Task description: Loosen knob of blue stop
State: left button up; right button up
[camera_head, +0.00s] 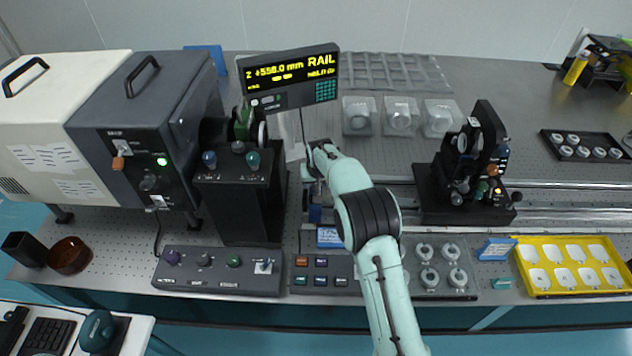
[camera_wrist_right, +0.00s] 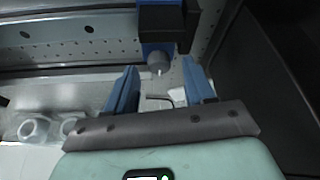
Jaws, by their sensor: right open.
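The blue stop (camera_wrist_right: 158,47) shows at the top middle of the right wrist view, with a black block above it. Its round grey knob (camera_wrist_right: 158,64) faces my right gripper (camera_wrist_right: 159,72). The two blue fingers are open. The knob appears between the fingertips in the picture, with a visible gap on each side. I cannot tell whether the tips reach it in depth. In the head view my right arm hides most of this spot, and a small blue part (camera_head: 315,214) shows left of it. My left gripper is not in view.
A dark housing (camera_head: 240,200) stands close to the left of my arm. The rail display (camera_head: 290,76) is behind it. A button box (camera_head: 322,276) lies in front. A black optical mount (camera_head: 468,170) stands on the rail to the right. A yellow tray (camera_head: 532,268) lies at the right front.

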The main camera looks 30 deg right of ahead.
jog(key=shift+w+d+f, duration=0.1)
jog(key=shift+w+f, duration=0.15)
jog(key=shift+f, duration=0.3)
grip_shut()
